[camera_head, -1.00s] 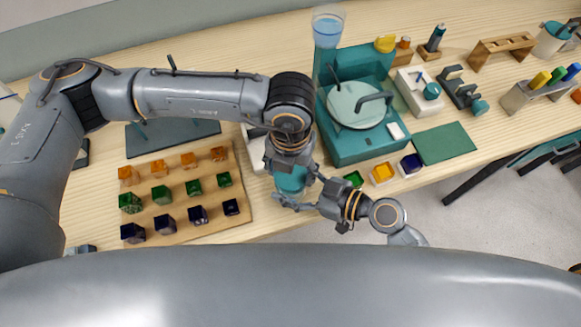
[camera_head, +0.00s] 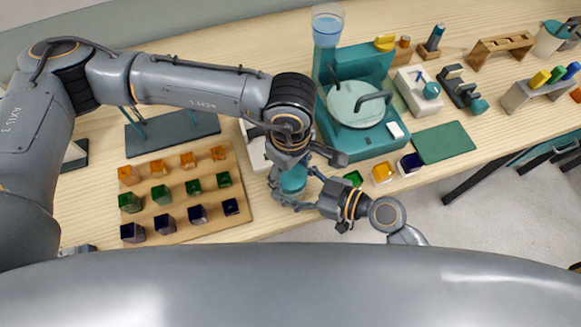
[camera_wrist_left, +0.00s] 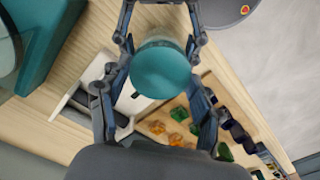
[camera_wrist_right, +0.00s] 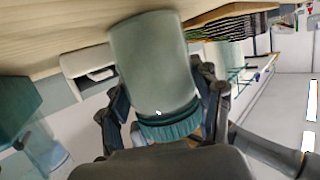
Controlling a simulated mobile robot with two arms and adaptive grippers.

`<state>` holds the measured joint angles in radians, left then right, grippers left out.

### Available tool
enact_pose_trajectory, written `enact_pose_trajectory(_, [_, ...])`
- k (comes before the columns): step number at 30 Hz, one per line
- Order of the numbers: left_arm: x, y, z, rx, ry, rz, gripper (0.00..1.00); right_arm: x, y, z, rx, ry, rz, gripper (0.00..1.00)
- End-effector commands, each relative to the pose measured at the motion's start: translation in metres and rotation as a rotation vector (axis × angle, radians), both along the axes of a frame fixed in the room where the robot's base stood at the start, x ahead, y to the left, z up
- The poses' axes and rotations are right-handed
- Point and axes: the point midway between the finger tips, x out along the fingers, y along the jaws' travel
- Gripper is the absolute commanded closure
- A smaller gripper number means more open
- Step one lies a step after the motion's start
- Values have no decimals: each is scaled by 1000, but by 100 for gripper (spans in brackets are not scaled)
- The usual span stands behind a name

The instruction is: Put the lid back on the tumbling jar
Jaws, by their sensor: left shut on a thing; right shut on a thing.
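The tumbling jar is a frosted, pale green cylinder (camera_wrist_right: 152,62), largely hidden in the head view by my grippers. Its ribbed teal lid (camera_wrist_right: 172,129) is at the jar's mouth, and in the left wrist view the lid's flat top (camera_wrist_left: 160,72) faces me. I cannot tell how tightly it is seated. My left gripper (camera_head: 290,165) comes from above and is shut on the lid. My right gripper (camera_head: 300,195) comes from the right and is shut on the jar. The jar is by the table's front edge.
A wooden board (camera_head: 240,212) with orange, green and dark cubes lies left of the jar. A white device (camera_head: 256,155) is close behind it. A teal machine (camera_head: 368,152) stands to the right, with small coloured trays in front and a green mat (camera_head: 443,142) beside it.

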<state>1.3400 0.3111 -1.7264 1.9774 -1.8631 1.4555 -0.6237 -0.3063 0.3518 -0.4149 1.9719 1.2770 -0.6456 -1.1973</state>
Motion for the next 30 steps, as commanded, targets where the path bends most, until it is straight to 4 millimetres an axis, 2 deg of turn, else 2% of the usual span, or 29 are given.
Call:
enact_pose_trajectory(3, [0, 0, 1, -2, -3, -235, 45, 0, -1, -2, -4, 2, 0, 100])
enact_pose_trajectory(8, [0, 0, 1, 0, -2, -485, 45, 0, -1, -2, -4, 2, 0, 100])
enact_pose_trajectory(12, [0, 0, 1, -1, -2, -470, 45, 0, -1, -2, -4, 2, 0, 100])
enact_pose_trajectory(13, [0, 0, 1, -1, -2, -469, 31, 0, -1, -2, -4, 2, 0, 100])
enact_pose_trajectory(16, [0, 0, 0, -1, -2, -468, 11, 0, -1, -2, -4, 2, 0, 100])
enact_pose_trajectory(17, [0, 0, 0, -1, -2, -468, 9, 0, -1, -2, -4, 2, 0, 100])
enact_pose_trajectory(26, [0, 0, 0, 0, -1, -466, 9, 0, -1, -2, -4, 3, 1, 100])
enact_pose_trajectory(30, [0, 0, 8, -2, -1, -466, 9, -1, -1, -2, -4, 3, 1, 100])
